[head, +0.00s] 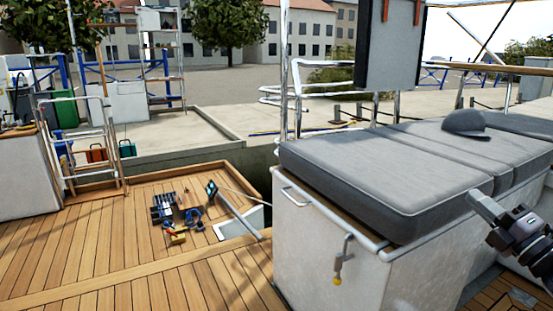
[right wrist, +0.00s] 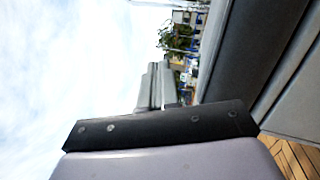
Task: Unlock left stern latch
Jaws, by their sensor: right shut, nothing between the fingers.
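A small metal latch with a yellow end (head: 338,265) hangs on the front face of the white locker (head: 310,240), near its corner. I cannot tell from its look whether it is locked. My right gripper (head: 478,200) is at the right edge of the head view, beside the grey cushion's front edge and well to the right of the latch. In the right wrist view the right gripper's fingers (right wrist: 158,85) are together with nothing between them. The latch does not show in the right wrist view. My left gripper is not in view.
A thick grey cushion (head: 390,165) lies on the locker, with a grey cap (head: 464,124) on it. A metal rail (head: 335,220) runs along the locker's top edge. Tools (head: 180,215) lie on the wooden deck (head: 110,255) at left. Deck left of the locker is mostly clear.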

